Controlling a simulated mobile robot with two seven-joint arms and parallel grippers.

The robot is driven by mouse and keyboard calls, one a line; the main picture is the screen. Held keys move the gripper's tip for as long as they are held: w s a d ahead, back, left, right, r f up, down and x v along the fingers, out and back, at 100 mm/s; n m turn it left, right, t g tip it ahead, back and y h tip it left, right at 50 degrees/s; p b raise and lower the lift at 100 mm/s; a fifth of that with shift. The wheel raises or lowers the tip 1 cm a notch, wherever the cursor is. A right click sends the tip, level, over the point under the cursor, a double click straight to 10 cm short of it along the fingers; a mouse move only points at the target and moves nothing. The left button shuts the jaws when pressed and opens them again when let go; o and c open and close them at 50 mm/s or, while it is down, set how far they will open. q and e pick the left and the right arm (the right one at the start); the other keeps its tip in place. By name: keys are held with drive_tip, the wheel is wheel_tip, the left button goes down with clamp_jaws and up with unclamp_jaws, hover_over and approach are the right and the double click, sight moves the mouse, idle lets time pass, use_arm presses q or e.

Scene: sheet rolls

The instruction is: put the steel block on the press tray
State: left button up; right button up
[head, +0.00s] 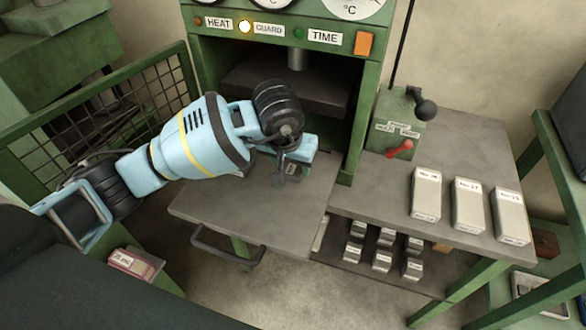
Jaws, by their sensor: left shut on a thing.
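The press tray (235,212) is a flat grey plate with a dark handle at its front, pulled out from the green press. My left gripper (290,178) is over the back right part of the tray, just in front of the press opening. It is shut on a small greyish block with a pale label, which I take to be the steel block (292,168). The fingers hide most of it, and I cannot tell whether it touches the tray. My right gripper is not in view.
Three pale labelled blocks (467,205) stand on the side table to the right. Several smaller metal blocks (382,260) sit on the shelf below. A green control box with a red lever (400,149) stands beside the press. A mesh guard (150,100) is at the left.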

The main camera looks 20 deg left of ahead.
use_arm(q)
drive_tip(key=shift+s+f, duration=0.2)
drive_tip(key=shift+f, duration=0.95)
drive_tip(key=shift+s+r, duration=0.45)
drive_tip(key=shift+w+a+f+b, duration=0.1)
drive_tip(key=shift+w+f+b, duration=0.2)
drive_tip(key=shift+w+f, duration=0.05)
drive_tip(key=o, duration=1.3)
drive_tip(key=shift+s, duration=0.15)
drive_tip(key=shift+r, duration=0.1)
drive_tip(key=v, duration=1.2)
drive_tip(key=shift+p, duration=0.3)
